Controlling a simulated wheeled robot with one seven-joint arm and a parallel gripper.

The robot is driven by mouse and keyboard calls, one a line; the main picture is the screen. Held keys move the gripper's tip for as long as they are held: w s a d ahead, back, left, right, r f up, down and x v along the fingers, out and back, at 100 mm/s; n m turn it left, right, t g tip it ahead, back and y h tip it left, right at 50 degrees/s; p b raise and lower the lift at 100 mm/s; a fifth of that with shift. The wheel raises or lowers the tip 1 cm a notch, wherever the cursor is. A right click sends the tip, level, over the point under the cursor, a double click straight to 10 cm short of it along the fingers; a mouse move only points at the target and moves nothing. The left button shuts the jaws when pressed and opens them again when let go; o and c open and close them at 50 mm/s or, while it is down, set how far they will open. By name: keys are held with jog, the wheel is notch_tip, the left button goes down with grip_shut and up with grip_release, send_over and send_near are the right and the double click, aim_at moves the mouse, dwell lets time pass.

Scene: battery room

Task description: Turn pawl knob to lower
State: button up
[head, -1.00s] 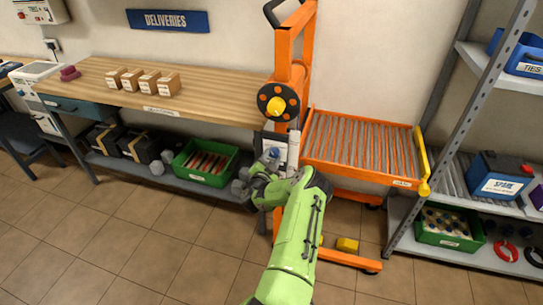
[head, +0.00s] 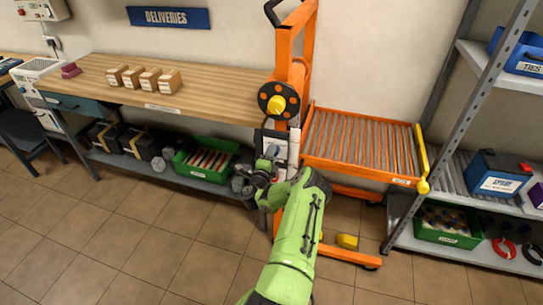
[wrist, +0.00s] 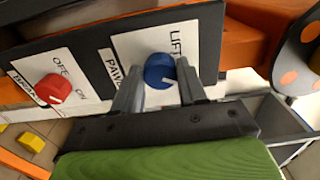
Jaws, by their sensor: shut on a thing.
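The blue pawl knob (wrist: 160,70) sits on a white label on the dark control panel (wrist: 90,68) of the orange lift. The word LIFT shows beside it, and PAWL is partly hidden by a finger. A pale mark shows on the knob's right side; any LOWER marking is not readable. My gripper (wrist: 158,82) is shut on the knob, with one finger on each side. In the head view my gripper (head: 264,172) is at the panel (head: 270,146) below the black handwheel (head: 279,101).
A red brake knob (wrist: 54,89) is left of the pawl knob in the wrist view. The roller platform (head: 362,144) is right of the mast. A wooden bench (head: 215,97) stands left, with a green crate (head: 205,162) underneath. A yellow block (head: 347,241) lies by the lift's base.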

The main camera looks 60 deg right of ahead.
jog(key=shift+f+m, duration=0.1)
jog(key=shift+m, duration=1.1)
jog(key=shift+a, duration=0.1)
jog(key=o, duration=1.1)
jog(key=shift+c, duration=0.2)
